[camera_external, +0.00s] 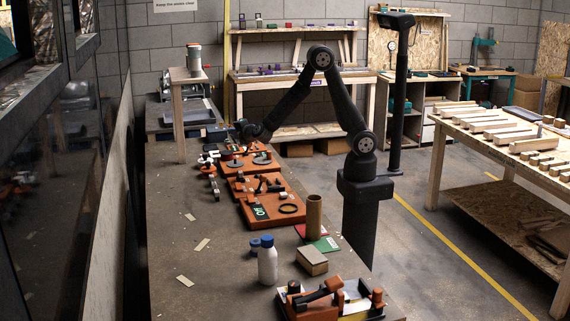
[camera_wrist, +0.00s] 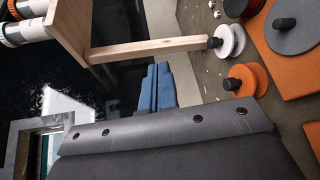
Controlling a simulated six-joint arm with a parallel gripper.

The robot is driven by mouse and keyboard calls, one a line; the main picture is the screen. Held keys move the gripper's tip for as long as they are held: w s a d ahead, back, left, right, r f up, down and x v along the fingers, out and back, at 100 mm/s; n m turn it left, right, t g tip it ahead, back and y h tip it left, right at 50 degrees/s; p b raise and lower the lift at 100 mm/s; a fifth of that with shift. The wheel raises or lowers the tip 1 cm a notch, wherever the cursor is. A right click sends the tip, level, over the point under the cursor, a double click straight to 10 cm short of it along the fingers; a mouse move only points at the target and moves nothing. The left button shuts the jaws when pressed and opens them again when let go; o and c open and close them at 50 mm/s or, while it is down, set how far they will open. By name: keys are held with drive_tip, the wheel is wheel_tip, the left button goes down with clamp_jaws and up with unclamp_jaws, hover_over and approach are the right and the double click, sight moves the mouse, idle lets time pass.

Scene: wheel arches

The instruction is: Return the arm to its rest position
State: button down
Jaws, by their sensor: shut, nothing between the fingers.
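My gripper (camera_external: 241,129) is small and dark in the external view, at the far end of the long bench, just above and behind the orange boards. It is shut, with nothing seen in it. My arm rises from its pedestal right of the bench, bends at a high elbow and slopes down left to the gripper.
Orange boards (camera_external: 270,208) with discs and small parts lie near the gripper. A wooden stand (camera_external: 180,118) bearing a white canister (camera_external: 194,60) rises to its left; its leg also crosses the wrist view (camera_wrist: 150,49). A white bottle (camera_external: 267,262) stands nearer. The bench's left side is mostly clear.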

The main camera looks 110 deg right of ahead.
drive_tip(key=w+a+n+t+y, duration=0.3)
drive_tip(key=w+a+t+y, duration=0.6)
drive_tip(key=w+a, duration=1.8)
drive_tip(key=a+r+n+g+y, duration=0.1)
drive_tip(key=a+g+y, duration=0.2)
drive_tip(key=a, duration=1.7)
drive_tip(key=s+a+n+g+y, duration=0.1)
drive_tip(key=a+y, duration=0.9)
drive_tip(key=a, duration=1)
drive_tip(key=n+g, duration=0.1)
drive_tip(key=g, duration=0.1)
drive_tip(key=shift+r+g, duration=0.3)
drive_tip(key=shift+r, duration=0.1)
